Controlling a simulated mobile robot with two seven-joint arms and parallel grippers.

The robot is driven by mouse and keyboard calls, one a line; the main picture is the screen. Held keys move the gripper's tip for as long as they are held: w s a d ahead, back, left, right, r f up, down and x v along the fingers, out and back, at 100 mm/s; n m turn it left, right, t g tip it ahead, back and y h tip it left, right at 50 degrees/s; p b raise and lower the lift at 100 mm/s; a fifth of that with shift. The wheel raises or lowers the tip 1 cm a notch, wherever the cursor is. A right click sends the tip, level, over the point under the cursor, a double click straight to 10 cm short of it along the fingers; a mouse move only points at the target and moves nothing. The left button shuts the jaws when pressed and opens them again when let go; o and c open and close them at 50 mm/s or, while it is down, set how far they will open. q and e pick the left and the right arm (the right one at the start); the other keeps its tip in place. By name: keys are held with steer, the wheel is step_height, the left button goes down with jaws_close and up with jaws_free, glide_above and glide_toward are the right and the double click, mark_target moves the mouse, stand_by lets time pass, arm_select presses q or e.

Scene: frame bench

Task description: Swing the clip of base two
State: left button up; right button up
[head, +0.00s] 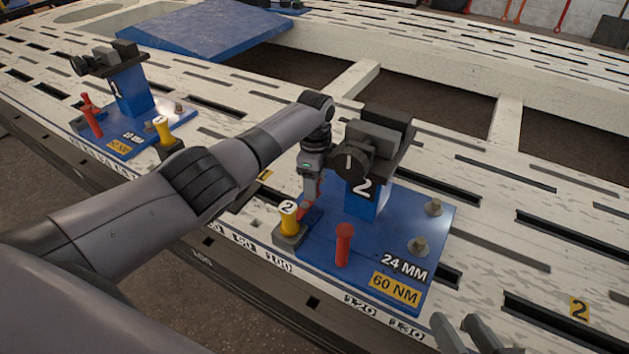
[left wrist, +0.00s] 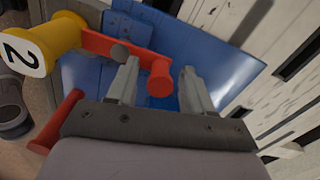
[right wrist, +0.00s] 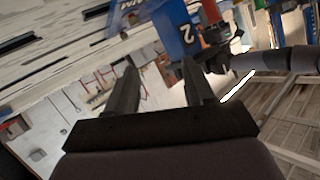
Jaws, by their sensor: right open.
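Base two is a blue plate (head: 385,235) with a blue post marked 2 and a dark clamp (head: 372,140) on top. At its left stands a yellow knob marked 2 (head: 288,218). In the left wrist view a red clip (left wrist: 112,47) runs from the yellow knob (left wrist: 58,42) to a red round end (left wrist: 160,82). My left gripper (head: 312,205) points down there; in its wrist view its open fingers (left wrist: 158,92) straddle the red end, with gaps visible. My right gripper (head: 465,330) is open and empty at the lower right; its fingers (right wrist: 160,90) show in its wrist view.
A red peg (head: 344,245) and bolts (head: 418,245) stand on base two. A similar blue base marked 1 (head: 130,95) is further left. The slotted white frame (head: 530,230) has openings behind. My left arm crosses above the front edge.

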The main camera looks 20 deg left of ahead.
arm_select(q)
steer(key=shift+r, duration=0.2)
step_height(320, 180, up, 4)
steer(key=shift+f+p, duration=0.2)
steer(key=shift+p, duration=1.05)
step_height(320, 180, up, 2)
steer(key=shift+r+p, duration=0.15)
steer(key=shift+p, duration=0.4)
steer(key=shift+r, duration=0.45)
arm_select(e)
steer(key=shift+s+d+r+h, duration=0.15)
steer(key=shift+d+r+h, duration=0.1)
steer(key=shift+d+h, duration=0.4)
arm_select(q)
steer(key=shift+s, duration=0.1)
arm_select(e)
steer(key=shift+s, duration=0.1)
